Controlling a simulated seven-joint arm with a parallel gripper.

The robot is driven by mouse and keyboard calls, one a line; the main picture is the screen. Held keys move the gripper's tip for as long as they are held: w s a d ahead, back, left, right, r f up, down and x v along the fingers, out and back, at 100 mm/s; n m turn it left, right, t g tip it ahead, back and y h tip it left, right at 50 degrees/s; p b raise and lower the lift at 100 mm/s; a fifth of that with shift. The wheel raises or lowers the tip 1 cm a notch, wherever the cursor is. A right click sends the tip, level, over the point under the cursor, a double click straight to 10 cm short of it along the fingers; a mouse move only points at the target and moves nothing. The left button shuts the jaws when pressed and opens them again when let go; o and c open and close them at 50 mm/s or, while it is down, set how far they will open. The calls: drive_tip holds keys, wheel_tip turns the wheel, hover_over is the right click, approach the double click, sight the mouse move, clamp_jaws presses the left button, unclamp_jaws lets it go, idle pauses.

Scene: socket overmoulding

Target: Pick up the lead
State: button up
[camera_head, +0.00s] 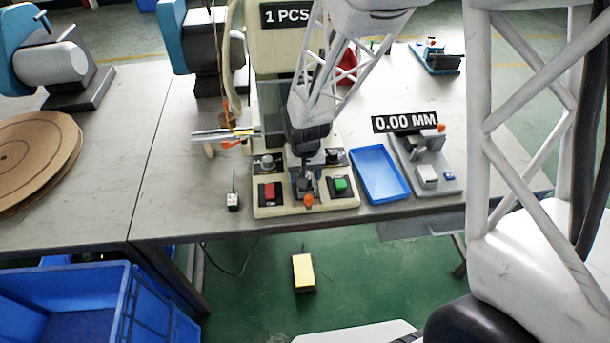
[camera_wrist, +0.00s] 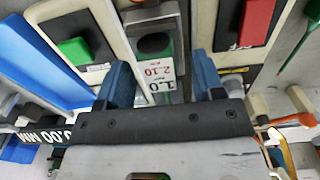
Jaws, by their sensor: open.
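My gripper (camera_head: 306,176) hangs over the front of the cream machine (camera_head: 270,206), between its red and green buttons. In the wrist view its two blue fingers (camera_wrist: 162,85) are spread apart, with nothing held between them. A black round part and a label with printed numbers show beyond the gap. Thin strands with orange ends (camera_head: 235,142) lie at the machine's left side; orange and white pieces also show at the right in the wrist view (camera_wrist: 292,120). These may be the lead, but I cannot tell for certain.
The red button (camera_head: 269,191) and green button (camera_head: 341,184) flank my gripper. A blue tray (camera_head: 366,196) and a grey gauge (camera_head: 428,176) stand to the right. A small device with a green upright (camera_head: 233,201) stands at left. The table left of it is mostly clear.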

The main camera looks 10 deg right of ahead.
drive_tip(key=shift+c, duration=0.4)
drive_tip(key=c, duration=0.9)
drive_tip(key=shift+r, duration=1.15)
drive_tip(key=shift+s+d+r, duration=0.1)
drive_tip(key=shift+s+r, duration=0.35)
drive_tip(key=shift+r, duration=0.2)
drive_tip(key=s+d, duration=0.1)
drive_tip(key=s, duration=0.4)
drive_tip(key=s+r, duration=0.1)
drive_tip(key=s, duration=0.4)
drive_tip(key=s+d, duration=0.1)
drive_tip(key=s, duration=0.3)
drive_tip(key=shift+s+d+r, duration=0.2)
drive_tip(key=shift+s+d, duration=0.15)
drive_tip(key=shift+s, duration=0.05)
